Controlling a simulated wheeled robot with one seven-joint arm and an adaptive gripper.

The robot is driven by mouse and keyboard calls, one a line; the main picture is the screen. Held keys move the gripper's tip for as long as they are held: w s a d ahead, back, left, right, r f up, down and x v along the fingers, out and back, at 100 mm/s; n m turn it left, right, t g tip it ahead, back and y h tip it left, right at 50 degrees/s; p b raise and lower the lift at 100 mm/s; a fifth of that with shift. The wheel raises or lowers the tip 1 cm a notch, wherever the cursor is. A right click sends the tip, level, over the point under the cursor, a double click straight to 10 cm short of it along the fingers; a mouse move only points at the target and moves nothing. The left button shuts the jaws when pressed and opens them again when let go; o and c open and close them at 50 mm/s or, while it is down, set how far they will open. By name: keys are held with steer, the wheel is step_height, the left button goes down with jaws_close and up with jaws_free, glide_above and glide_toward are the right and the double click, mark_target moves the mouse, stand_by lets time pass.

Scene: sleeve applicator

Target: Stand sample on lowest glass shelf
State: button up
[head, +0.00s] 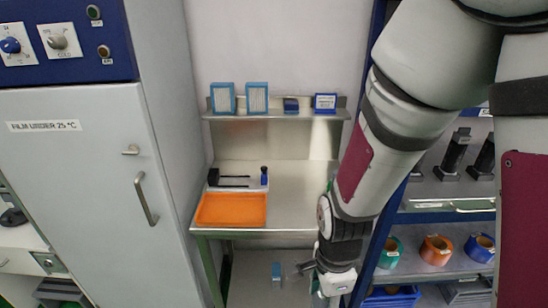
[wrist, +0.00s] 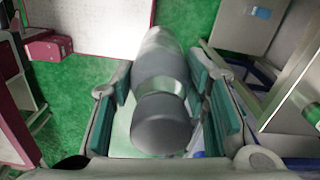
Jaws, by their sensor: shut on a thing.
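My gripper (head: 308,268) hangs low in the head view, in front of the right end of the steel table. In the wrist view my gripper (wrist: 165,105) has its green-padded fingers on both sides of a dark grey rounded cylinder (wrist: 160,125) with a pale, shiny band. The cylinder, likely the sample, points away from the wrist between the fingers. In the head view only a small grey end of it (head: 301,267) shows beside the gripper. I cannot make out a glass shelf in either view.
The steel table (head: 295,205) holds an orange tray (head: 231,209). A small blue item (head: 277,270) stands below it. A blue rack (head: 420,215) with tape rolls is close on the right, a grey cabinet (head: 85,200) on the left. Green floor (wrist: 75,95) shows below.

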steer(key=w+d+f+n+b, duration=0.1)
steer(key=w+d+n, duration=0.2)
steer(key=w, duration=0.6)
steer(key=w+d+f+n+b, duration=0.1)
steer(key=w+d+n, duration=0.1)
steer(key=w+n, duration=0.5)
steer(key=w+d+f+n+b, duration=0.1)
steer(key=w+n, duration=0.5)
steer(key=w, duration=0.6)
steer(key=d+f, duration=0.1)
steer(key=d, duration=0.1)
steer(key=shift+w+d, duration=0.3)
steer(key=shift+w, duration=0.1)
